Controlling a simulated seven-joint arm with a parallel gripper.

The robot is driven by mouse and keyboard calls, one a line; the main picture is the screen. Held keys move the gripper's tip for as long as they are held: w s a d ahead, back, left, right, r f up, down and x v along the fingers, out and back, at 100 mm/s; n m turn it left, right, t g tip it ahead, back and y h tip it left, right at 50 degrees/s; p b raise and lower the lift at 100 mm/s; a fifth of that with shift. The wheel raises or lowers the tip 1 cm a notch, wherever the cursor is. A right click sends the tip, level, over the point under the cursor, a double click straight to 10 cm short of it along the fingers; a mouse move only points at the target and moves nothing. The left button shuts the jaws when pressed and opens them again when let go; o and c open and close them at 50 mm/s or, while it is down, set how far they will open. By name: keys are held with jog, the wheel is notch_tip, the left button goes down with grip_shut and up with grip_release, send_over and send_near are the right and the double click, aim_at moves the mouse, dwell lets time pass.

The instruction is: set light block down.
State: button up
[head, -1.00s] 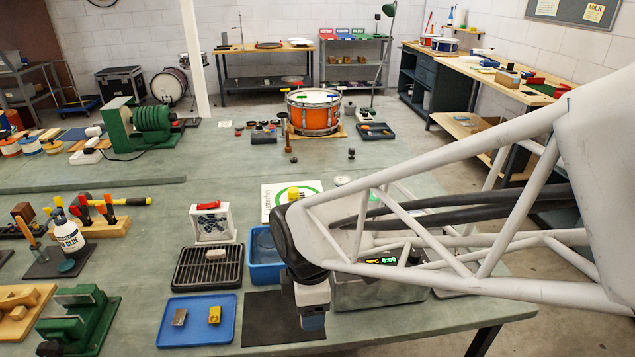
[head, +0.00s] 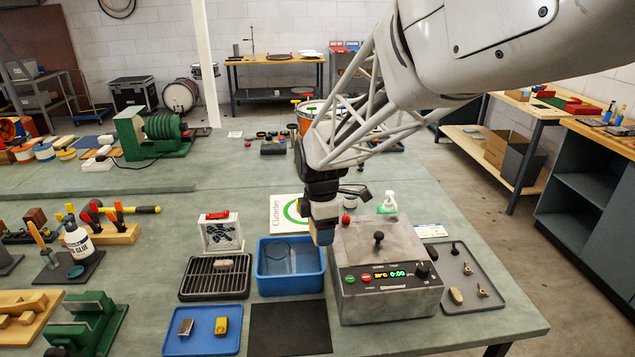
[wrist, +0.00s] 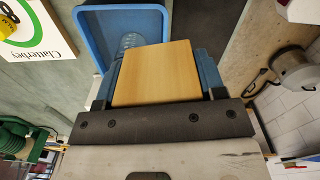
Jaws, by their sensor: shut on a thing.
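My gripper (head: 322,236) is shut on the light block (wrist: 152,76). In the wrist view the block is pale wood with a flat square face between the blue fingers. In the head view I cannot make out the block behind the fingers. The gripper hangs above the bench, between the blue bin (head: 262,282) and the grey machine with a green display (head: 410,309). The block appears held clear of the bench in the wrist view, with the bin rim behind it.
A black mat (head: 290,328) lies bare in front of the bin. Left of it is a blue tray (head: 201,344) with a metal block and a yellow block. A black rack (head: 200,292) holds a small pale piece. A grey tray (head: 485,300) lies right of the machine.

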jog(key=shift+n, duration=0.6)
jog(key=w+d, duration=0.2)
jog(key=w, duration=0.2)
jog(key=w+d+f, duration=0.1)
jog(key=w+d, duration=0.1)
jog(key=w, duration=0.3)
jog(key=w+d, duration=0.2)
jog(key=w, duration=0.3)
jog(key=shift+f, duration=0.15)
jog(key=w+d+f+n, duration=0.1)
jog(key=w+d+f, duration=0.1)
jog(key=w+d, duration=0.65)
jog(key=f, duration=0.1)
jog(key=w+a+f, duration=0.1)
jog(key=f, duration=0.3)
jog(key=shift+w+a+f, duration=0.2)
jog(key=shift+w+f, duration=0.05)
jog(key=shift+w, duration=0.1)
jog(key=shift+f, duration=3.1)
jog(key=shift+f, duration=0.1)
jog(key=shift+f, duration=1.8)
jog(key=shift+f, duration=0.1)
